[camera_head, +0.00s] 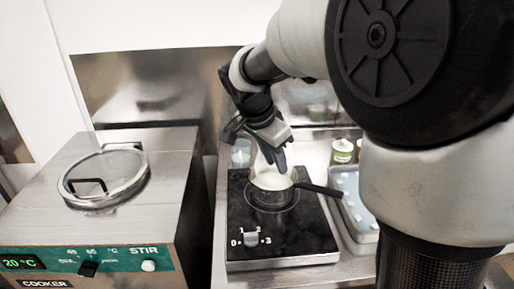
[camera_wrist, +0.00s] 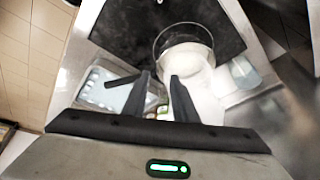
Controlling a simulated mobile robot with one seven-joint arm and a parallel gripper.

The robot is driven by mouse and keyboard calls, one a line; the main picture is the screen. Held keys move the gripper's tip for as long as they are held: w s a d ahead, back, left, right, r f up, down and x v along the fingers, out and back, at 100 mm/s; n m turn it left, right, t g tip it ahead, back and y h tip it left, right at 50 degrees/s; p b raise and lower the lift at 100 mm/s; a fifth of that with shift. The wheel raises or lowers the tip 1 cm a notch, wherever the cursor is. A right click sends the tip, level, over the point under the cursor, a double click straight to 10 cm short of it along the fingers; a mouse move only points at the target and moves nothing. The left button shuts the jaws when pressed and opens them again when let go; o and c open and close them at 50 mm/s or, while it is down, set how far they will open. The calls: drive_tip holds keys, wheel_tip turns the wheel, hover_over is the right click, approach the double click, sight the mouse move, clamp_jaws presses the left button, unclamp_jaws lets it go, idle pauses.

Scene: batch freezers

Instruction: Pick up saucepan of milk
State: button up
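The saucepan (camera_head: 270,181) holds white milk and stands on the black hob, its dark handle pointing right in the head view. In the wrist view the saucepan (camera_wrist: 160,45) is at the top, its round rim and white contents showing beyond my fingers. My gripper (camera_head: 279,160) is above the saucepan, pointing down, in the head view. In the wrist view my gripper (camera_wrist: 163,85) has its two dark fingers apart with nothing visibly held between them. Whether a finger touches the pan is unclear.
The hob (camera_head: 285,245) has a knob at its front. A tray (camera_head: 352,205) with pale pieces lies to its right, with a green-labelled jar (camera_head: 342,151) behind. A clear container (camera_head: 241,153) stands behind left. The cooker (camera_head: 100,215) with a round lid is at left.

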approach(288, 192)
drive_tip(key=x, duration=0.5)
drive_tip(key=shift+x, duration=2.8)
drive_tip(key=shift+w, duration=0.15)
clamp_jaws()
drive_tip(key=shift+r, duration=0.15)
